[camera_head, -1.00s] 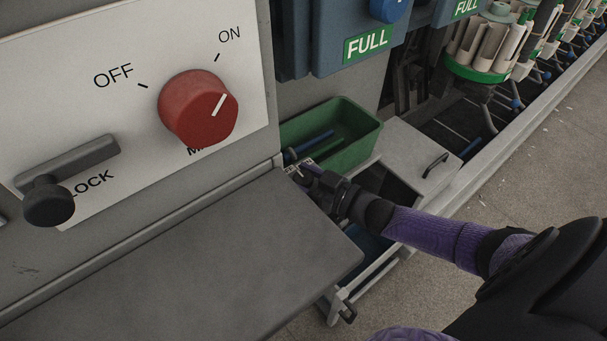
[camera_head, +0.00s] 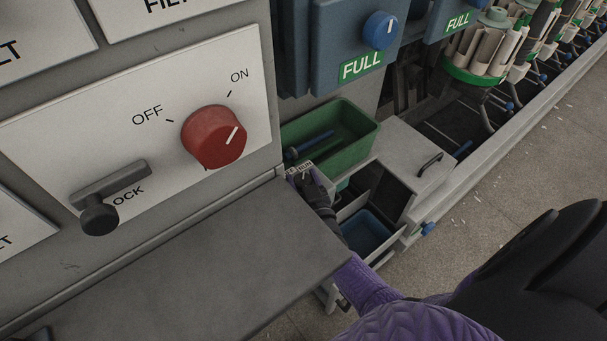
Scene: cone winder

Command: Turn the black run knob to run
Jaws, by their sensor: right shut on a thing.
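My right gripper (camera_head: 305,182) is at the far edge of the grey shelf, beside the green bin. It is shut on a small dark thing by a small white label (camera_head: 301,167) that seems to read RUN. I take this thing to be the black run knob; the gripper hides most of it, and its pointer cannot be made out clearly. My purple-sleeved right arm reaches in from the lower right.
A red knob (camera_head: 213,137) marked OFF and ON and a grey lever (camera_head: 110,184) are on the left panel. A green bin (camera_head: 350,130), a blue knob (camera_head: 380,30) and an open compartment (camera_head: 368,228) are near the right arm.

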